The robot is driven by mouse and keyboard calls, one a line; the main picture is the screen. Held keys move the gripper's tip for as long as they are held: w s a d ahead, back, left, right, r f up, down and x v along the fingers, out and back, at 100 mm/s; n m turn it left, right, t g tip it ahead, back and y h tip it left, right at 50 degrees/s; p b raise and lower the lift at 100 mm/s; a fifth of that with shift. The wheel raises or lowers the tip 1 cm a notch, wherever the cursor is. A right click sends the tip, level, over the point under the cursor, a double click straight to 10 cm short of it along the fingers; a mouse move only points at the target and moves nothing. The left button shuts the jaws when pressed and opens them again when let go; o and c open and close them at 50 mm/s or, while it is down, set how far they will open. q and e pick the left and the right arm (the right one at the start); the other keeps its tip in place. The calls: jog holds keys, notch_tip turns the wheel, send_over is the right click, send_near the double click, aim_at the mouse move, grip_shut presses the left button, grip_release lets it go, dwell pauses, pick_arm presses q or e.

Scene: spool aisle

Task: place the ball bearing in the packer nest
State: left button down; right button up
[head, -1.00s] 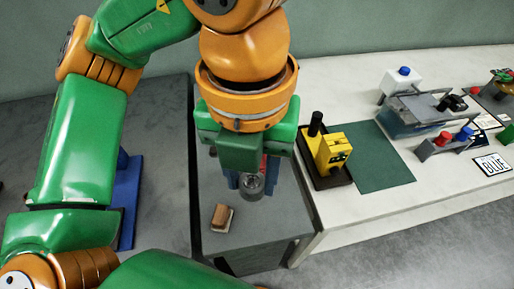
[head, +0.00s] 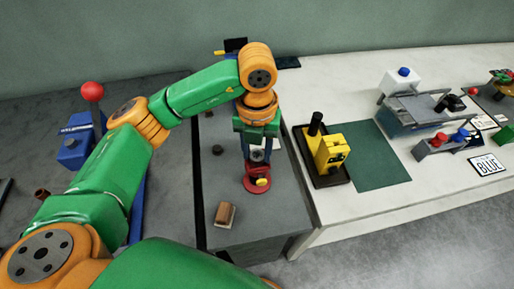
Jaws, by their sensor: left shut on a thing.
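My left gripper (head: 257,156) is over the grey cabinet top, pointing down, shut on a small silvery ring that looks like the ball bearing (head: 257,155). A red round-based device with a yellow knob (head: 257,180), which seems to be the packer, stands on the cabinet just below and in front of the gripper. The bearing appears at the device's upper part. I cannot tell whether it rests in the nest or hangs just above or behind it. The nest itself is hidden. My right gripper is not in view.
The grey cabinet (head: 238,236) also holds a brown-and-white block (head: 225,214) and a small dark round piece (head: 217,150). To the right, a white bench has a yellow device (head: 332,153) on a black tray and a bare green mat (head: 378,165). A blue press (head: 75,150) stands left.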

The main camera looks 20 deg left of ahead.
aim_at(257, 156)
pick_arm(q)
jog(key=shift+f+b, duration=0.25)
jog(key=shift+b, duration=0.05)
jog(key=shift+s+f+b, duration=0.4)
jog(key=shift+c, duration=2.2)
grip_release()
jog(key=shift+s+d, duration=0.1)
jog(key=shift+s, duration=0.05)
jog(key=shift+r+p, duration=0.35)
jog(key=shift+w+r+p, duration=0.2)
jog(key=shift+r+p, duration=0.45)
jog(key=shift+p, duration=0.1)
jog(key=shift+w+r+b, duration=0.3)
jog(key=shift+r+b, duration=0.1)
jog(key=shift+b, duration=0.25)
notch_tip(257, 156, up, 11)
jog(key=p, duration=0.1)
jog(key=shift+f, duration=0.2)
